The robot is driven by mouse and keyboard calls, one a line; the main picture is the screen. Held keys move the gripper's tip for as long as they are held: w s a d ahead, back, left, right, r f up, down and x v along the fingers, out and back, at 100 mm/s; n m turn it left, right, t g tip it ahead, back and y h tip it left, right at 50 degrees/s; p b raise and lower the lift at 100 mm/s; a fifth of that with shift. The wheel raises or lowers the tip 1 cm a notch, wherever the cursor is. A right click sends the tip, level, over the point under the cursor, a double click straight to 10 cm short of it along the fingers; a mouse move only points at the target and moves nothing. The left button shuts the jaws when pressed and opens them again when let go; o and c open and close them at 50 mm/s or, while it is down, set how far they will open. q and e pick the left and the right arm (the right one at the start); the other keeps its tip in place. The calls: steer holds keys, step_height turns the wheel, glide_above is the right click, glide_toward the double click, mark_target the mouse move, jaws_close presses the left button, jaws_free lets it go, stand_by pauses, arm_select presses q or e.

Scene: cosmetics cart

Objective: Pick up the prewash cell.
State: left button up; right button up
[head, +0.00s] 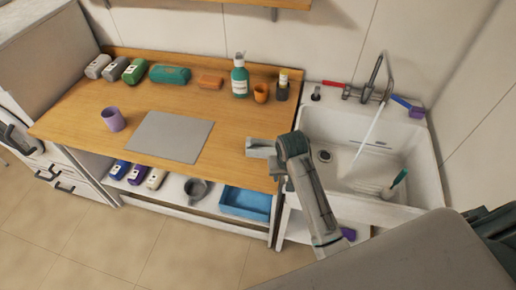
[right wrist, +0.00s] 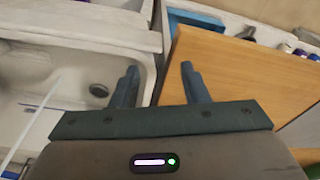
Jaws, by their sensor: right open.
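No label I can read says which thing is the prewash cell. More cells in blue (head: 120,169), purple (head: 137,174) and cream (head: 155,178) lie on the shelf below. My right gripper (head: 262,148) is over the counter's right end, by the sink, far from both groups. In the right wrist view its fingers (right wrist: 160,83) are apart with nothing between them. My left gripper is out of sight.
The sink (head: 415,165) is right of the counter (head: 80,120). A purple cup (head: 112,119), grey mat (head: 167,136), teal case (head: 170,75), orange block (head: 210,82) and pump bottle (head: 240,77) are on the counter. A mug (head: 196,189) and blue tray (head: 240,207) share the shelf.

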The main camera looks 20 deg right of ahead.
steer(key=shift+m+g, duration=0.4)
steer(key=shift+m, duration=0.2)
steer(key=w+a+r, duration=0.1)
steer(key=w, duration=0.2)
steer(key=w+r, duration=0.2)
steer(key=w, duration=0.1)
steer(key=w+a+r, duration=0.1)
steer(key=w, duration=0.2)
steer(key=shift+w+a+r, duration=0.1)
steer(key=shift+a+r, duration=0.05)
steer(key=shift+a, duration=0.2)
step_height(320, 180, up, 7)
steer(key=m+g, duration=0.1)
glide_above(249, 139)
steer(key=shift+f+y+b, duration=0.25)
steer(key=shift+y+b, duration=0.05)
steer(key=shift+b, duration=0.2)
step_height(249, 139, down, 2)
steer(key=shift+a+f+b, duration=0.1)
steer(key=shift+b, duration=0.9)
steer(key=shift+f, duration=1.2)
steer(key=shift+f+p, duration=0.25)
steer(key=shift+p, duration=0.35)
step_height(249, 139, down, 3)
steer(key=shift+f+p, duration=0.2)
steer(key=shift+p, duration=0.85)
steer(key=shift+f, duration=0.65)
jaws_close()
